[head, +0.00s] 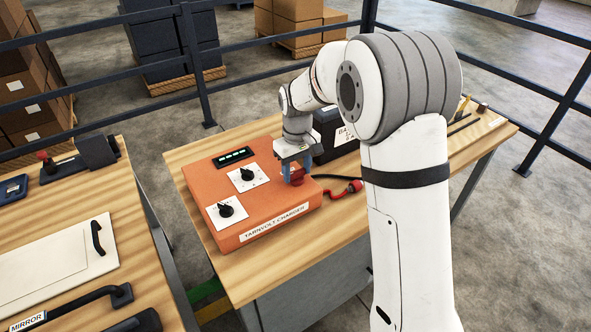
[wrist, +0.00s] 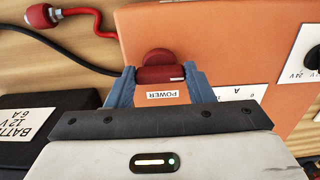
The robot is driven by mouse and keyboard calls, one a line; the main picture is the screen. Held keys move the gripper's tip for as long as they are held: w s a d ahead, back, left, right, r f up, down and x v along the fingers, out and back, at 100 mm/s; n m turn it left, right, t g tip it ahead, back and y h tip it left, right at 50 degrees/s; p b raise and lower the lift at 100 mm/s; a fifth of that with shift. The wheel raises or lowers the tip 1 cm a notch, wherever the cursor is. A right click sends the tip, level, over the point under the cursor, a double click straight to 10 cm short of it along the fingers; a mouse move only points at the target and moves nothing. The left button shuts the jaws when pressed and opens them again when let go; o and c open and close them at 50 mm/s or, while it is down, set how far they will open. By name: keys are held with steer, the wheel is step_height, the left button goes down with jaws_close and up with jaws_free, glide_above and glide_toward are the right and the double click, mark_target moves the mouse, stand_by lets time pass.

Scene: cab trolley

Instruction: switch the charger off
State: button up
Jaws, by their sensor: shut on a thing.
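The orange charger (head: 240,211), labelled "TARNVOLT CHARGER", sits on the wooden bench. It has two black knobs on white plates and a small dark display (head: 233,157) with green marks. Its red power switch (wrist: 160,68) shows in the wrist view above a "POWER" label; in the head view the switch (head: 297,177) is partly hidden by my gripper. My gripper (head: 296,170) reaches down over the charger's right side. In the wrist view its two blue-grey fingers are shut on the red switch, one on each side.
A black battery box (head: 335,130) stands behind the charger, partly hidden by my arm. Another bench (head: 130,200) with a white panel and handles is at left. Dark railings (head: 230,95) run behind.

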mark_target(297, 172)
steer(key=shift+a+r, duration=0.1)
steer(key=o, duration=1)
step_height(297, 172, up, 7)
steer(key=shift+r+b, duration=0.2)
steer(key=shift+b, duration=0.1)
steer(key=shift+r, duration=0.15)
